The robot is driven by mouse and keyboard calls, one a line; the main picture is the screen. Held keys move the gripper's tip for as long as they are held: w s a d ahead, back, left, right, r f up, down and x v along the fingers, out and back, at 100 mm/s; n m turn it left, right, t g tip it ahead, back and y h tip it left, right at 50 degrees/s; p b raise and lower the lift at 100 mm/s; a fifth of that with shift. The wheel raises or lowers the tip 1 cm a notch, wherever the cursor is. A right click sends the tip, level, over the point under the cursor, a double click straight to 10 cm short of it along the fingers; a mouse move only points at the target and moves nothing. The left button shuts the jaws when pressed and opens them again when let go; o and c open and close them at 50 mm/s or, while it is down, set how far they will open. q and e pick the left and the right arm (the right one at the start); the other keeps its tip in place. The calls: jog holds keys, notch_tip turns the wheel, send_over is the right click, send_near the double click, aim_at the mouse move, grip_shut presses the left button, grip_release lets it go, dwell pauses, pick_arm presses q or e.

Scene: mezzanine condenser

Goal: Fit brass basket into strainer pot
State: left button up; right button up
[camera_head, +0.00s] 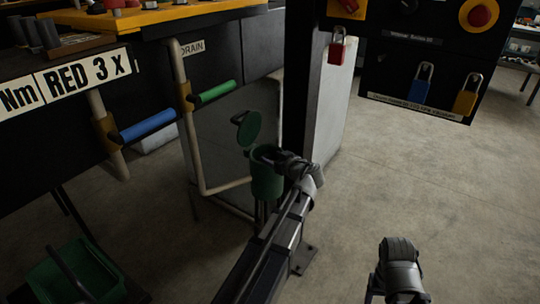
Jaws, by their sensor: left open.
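The green strainer pot (266,183) stands in the middle of the view, beside a dark post. Its round green lid (249,127) is swung up and open to the left. My left gripper (268,157) is open at the pot's top, in front of its rim. It hides part of the mouth, and I cannot tell whether it touches the pot. I cannot make out the brass basket; the inside of the pot is hidden. Part of my right arm shows at the bottom right, but its fingers do not.
The dark post (298,90) rises close behind my left gripper. A panel with padlocks (420,84) hangs upper right. A green crate (78,272) is lower left. Right floor is clear.

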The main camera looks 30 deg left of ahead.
pick_arm(q)
jog(key=p+v, duration=0.1)
jog(key=v, duration=0.4)
jog(key=shift+s+d+r, duration=0.15)
jog(key=shift+s+d, duration=0.05)
jog(key=shift+d, duration=0.1)
dwell(0.4)
jog(key=s+d+f+m+g+h, duration=0.3)
jog(key=s+d+f+m+h, duration=0.15)
jog(key=s+d, duration=0.45)
jog(key=s+d+f+m+g+h, duration=0.25)
jog(key=s+d+f+m, duration=0.3)
jog(key=d, duration=0.45)
jog(key=s+d+f+m+g+h, duration=0.2)
jog(key=s+d+f+m+h, duration=0.3)
jog(key=s+d, duration=0.45)
notch_tip(320, 180, up, 28)
jog(key=w+y+p, duration=0.1)
jog(key=p, duration=2.6)
jog(key=shift+w+f+m+p, duration=0.2)
jog(key=shift+w+m+p, duration=0.1)
jog(key=shift+p, duration=0.1)
jog(key=shift+d, duration=0.1)
